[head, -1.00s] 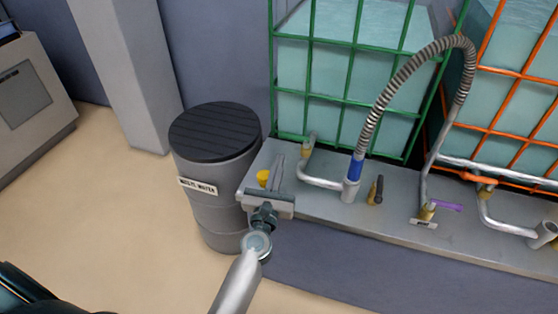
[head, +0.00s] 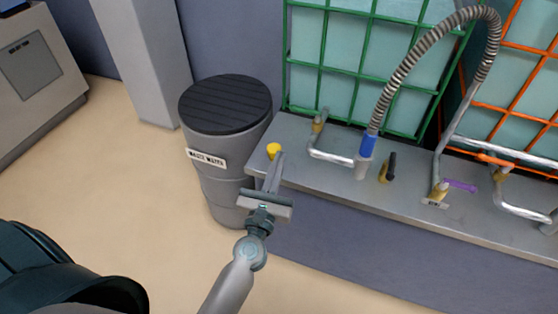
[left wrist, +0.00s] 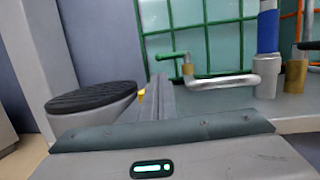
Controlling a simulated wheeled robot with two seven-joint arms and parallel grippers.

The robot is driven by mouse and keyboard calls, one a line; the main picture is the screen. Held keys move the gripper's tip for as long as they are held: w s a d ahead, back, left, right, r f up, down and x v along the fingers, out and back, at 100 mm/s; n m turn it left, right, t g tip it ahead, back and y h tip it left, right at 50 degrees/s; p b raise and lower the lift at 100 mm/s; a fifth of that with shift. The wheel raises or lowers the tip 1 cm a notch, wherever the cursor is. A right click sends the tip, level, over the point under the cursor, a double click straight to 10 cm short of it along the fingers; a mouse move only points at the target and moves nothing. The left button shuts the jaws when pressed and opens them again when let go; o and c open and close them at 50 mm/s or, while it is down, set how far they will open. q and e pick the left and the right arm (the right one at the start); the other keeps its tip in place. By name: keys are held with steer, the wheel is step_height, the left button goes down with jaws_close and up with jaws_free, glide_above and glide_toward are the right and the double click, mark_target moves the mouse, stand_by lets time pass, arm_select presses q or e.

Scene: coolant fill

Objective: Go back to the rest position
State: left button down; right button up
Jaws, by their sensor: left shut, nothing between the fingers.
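My left gripper (head: 275,170) is shut and empty. It points away from me at the front left corner of the grey shelf (head: 330,170), and its fingertips show just in front of a small yellow cap (head: 273,149). In the left wrist view the closed fingers (left wrist: 160,97) reach forward, and only a sliver of the yellow cap (left wrist: 141,93) shows beside them. I cannot tell whether the fingers touch the shelf edge. My right gripper is not in view.
A grey waste water drum (head: 222,150) with a black lid stands left of the shelf. On the shelf are a ribbed hose (head: 430,45) with a blue collar, metal pipes and valves. Behind it are tanks in green (head: 350,70) and orange (head: 520,100) cages.

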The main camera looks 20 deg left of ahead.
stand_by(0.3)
